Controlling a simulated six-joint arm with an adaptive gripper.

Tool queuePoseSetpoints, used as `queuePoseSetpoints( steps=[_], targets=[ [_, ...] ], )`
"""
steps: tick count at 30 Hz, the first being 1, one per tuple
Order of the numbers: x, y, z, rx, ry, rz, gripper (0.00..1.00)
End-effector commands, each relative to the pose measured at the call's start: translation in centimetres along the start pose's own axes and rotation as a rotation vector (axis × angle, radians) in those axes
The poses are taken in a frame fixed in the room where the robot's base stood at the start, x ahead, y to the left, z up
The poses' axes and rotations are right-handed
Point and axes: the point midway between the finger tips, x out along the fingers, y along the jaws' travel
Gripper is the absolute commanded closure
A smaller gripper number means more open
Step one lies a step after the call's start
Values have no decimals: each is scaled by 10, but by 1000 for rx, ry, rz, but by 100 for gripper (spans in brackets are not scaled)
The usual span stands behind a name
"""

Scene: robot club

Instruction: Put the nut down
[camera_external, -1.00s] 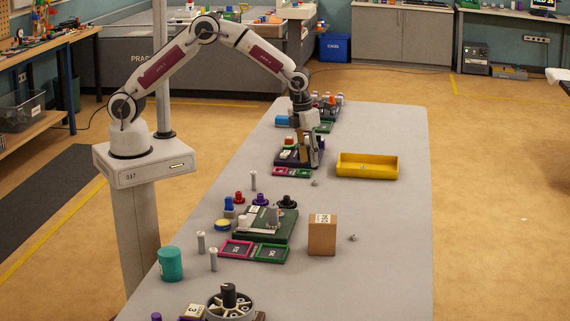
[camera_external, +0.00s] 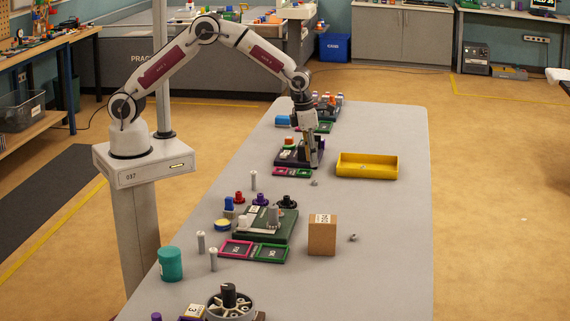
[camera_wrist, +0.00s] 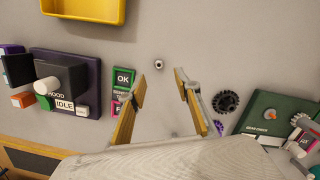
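My gripper (camera_wrist: 161,92) is open in the wrist view, its two yellowish fingers well apart with bare grey table between them. In the external view my gripper (camera_external: 313,165) points down over the table, beside the dark far panel. A small round metal nut with a dark centre (camera_wrist: 158,64) lies on the table just beyond the fingertips, apart from them. In the external view a small grey piece (camera_external: 314,183), likely the same nut, lies just in front of the gripper. A grey shape along the right finger is unclear.
A yellow tray (camera_external: 367,166) stands to the right. The OK tile (camera_wrist: 123,78) and HOOD panel (camera_wrist: 62,85) lie left in the wrist view. A black gear (camera_wrist: 225,101) lies right. A cardboard box (camera_external: 322,235) and another small grey piece (camera_external: 353,238) are nearer the camera.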

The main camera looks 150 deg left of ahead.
Motion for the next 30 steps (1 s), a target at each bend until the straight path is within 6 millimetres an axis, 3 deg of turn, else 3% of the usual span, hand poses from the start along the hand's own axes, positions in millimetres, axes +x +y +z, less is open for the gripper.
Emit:
queuePoseSetpoints(
  steps=[9,23,30],
  targets=[
    [22,0,0,-1,1,1,67],
    [27,1,-1,-1,2,1,67],
    [50,3,-2,-1,3,1,67]
  ],
)
